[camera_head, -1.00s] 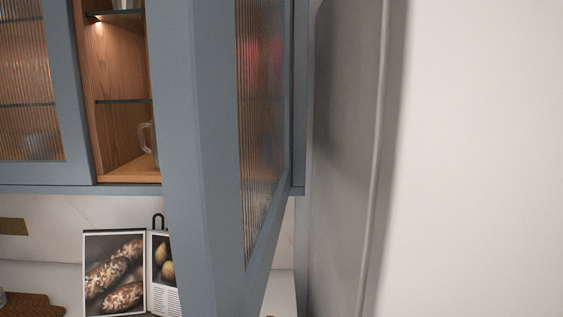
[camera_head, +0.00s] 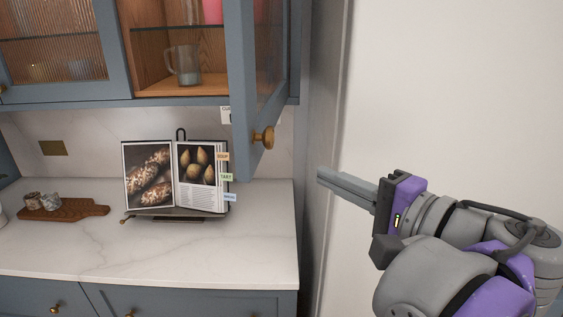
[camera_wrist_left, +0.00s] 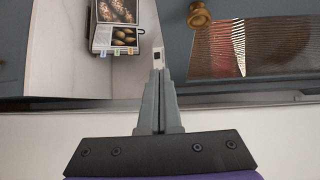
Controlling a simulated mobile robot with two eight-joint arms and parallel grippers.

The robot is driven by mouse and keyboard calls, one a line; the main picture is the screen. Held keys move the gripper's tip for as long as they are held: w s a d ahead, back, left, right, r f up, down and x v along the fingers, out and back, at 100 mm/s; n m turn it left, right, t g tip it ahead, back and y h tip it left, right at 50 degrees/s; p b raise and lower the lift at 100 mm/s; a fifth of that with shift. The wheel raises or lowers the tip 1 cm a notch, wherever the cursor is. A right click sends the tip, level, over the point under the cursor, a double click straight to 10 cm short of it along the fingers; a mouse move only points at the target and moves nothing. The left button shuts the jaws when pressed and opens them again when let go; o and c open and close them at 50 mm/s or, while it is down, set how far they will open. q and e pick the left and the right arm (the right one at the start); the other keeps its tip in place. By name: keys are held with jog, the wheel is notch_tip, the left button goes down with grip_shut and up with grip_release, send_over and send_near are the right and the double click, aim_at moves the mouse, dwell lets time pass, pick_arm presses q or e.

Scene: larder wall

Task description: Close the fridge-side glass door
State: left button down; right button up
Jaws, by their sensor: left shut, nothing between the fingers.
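The fridge-side glass door (camera_head: 240,65) stands open, swung out from the upper blue cabinet, with its edge facing me. Its brass knob (camera_head: 264,138) sits near the lower corner. In the left wrist view the knob (camera_wrist_left: 199,14) and ribbed glass (camera_wrist_left: 215,45) show at upper right. My left gripper (camera_head: 322,177) reaches in from the right of the head view. Its fingers are shut and empty, right of and a little below the knob, apart from it in the picture. The shut fingers (camera_wrist_left: 158,76) also show in the wrist view. My right gripper is not in view.
A glass mug (camera_head: 184,65) stands inside the open cabinet. An open cookbook (camera_head: 148,175) on a stand and a wooden board (camera_head: 75,209) are on the marble counter (camera_head: 190,250). A tall pale panel (camera_head: 400,100) stands at the right, behind my gripper.

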pick_arm(q)
jog(key=w+a+r, duration=0.2)
jog(key=w+a, duration=0.5)
jog(key=a, duration=0.1)
jog(key=shift+r+t+p, duration=0.3)
jog(key=shift+t, duration=0.1)
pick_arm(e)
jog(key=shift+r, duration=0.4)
pick_arm(q)
jog(key=shift+a, duration=0.1)
